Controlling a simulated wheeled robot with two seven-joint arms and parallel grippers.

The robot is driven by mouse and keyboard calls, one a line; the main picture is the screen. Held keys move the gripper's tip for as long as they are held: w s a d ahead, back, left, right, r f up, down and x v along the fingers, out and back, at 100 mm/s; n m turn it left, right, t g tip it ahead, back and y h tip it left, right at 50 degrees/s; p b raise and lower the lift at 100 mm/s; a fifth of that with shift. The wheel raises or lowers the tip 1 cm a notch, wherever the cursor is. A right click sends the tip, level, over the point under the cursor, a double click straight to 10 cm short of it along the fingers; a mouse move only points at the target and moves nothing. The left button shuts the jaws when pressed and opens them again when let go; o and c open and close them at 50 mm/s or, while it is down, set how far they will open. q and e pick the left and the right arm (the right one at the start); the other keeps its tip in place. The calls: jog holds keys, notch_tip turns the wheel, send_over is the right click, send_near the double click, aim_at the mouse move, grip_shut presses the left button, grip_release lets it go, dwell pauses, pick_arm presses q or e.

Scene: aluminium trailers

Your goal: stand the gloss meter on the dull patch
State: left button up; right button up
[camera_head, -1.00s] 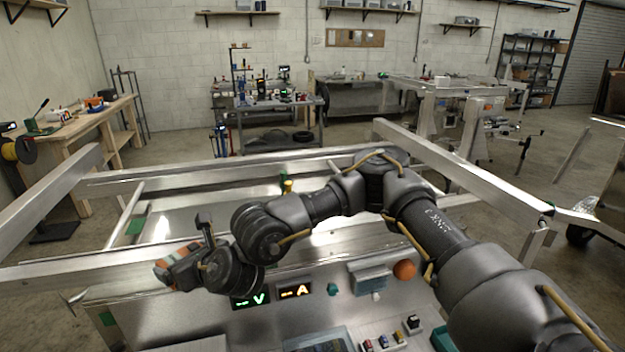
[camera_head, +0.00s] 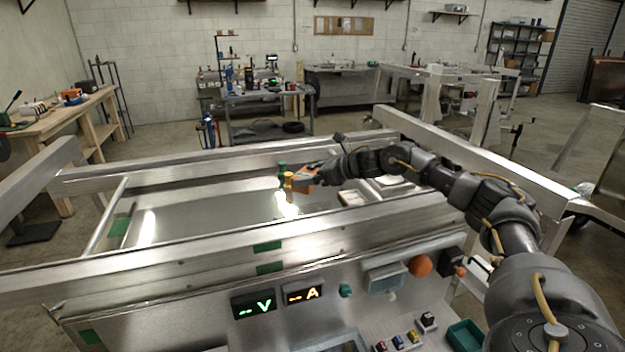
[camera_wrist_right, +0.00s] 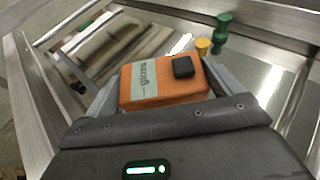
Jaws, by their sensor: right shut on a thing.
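The gloss meter (camera_wrist_right: 150,82) is an orange block with a pale label reading "gloss" and a black square on top. My right gripper (camera_head: 303,178) is shut on it, with a finger on either side in the right wrist view. In the head view the orange meter (camera_head: 306,177) shows small at the end of my right arm, over the trailer bed, close to a yellow and a green item. Whether its underside touches the bed cannot be told. The bed's metal sheet (camera_head: 215,205) is shiny with bright glare; I cannot clearly pick out the dull patch. My left gripper is not in view.
A yellow item (camera_head: 289,185) and a green item (camera_head: 282,168) stand on the bed near the meter; they also show in the right wrist view (camera_wrist_right: 203,46). Aluminium rails (camera_head: 200,172) surround the bed. A control panel with V and A displays (camera_head: 254,304) is nearer me.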

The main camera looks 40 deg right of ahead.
jog(key=d, duration=0.3)
jog(key=shift+s+f, duration=0.1)
jog(key=shift+f, duration=0.05)
jog(key=shift+a, duration=0.1)
jog(key=shift+f+b, duration=0.2)
jog(key=shift+b, duration=0.15)
jog(key=shift+f+b, duration=2.4)
jog(key=shift+f, duration=0.85)
jog(key=shift+f+b, duration=0.35)
jog(key=shift+f, duration=0.1)
jog(key=shift+f, duration=0.2)
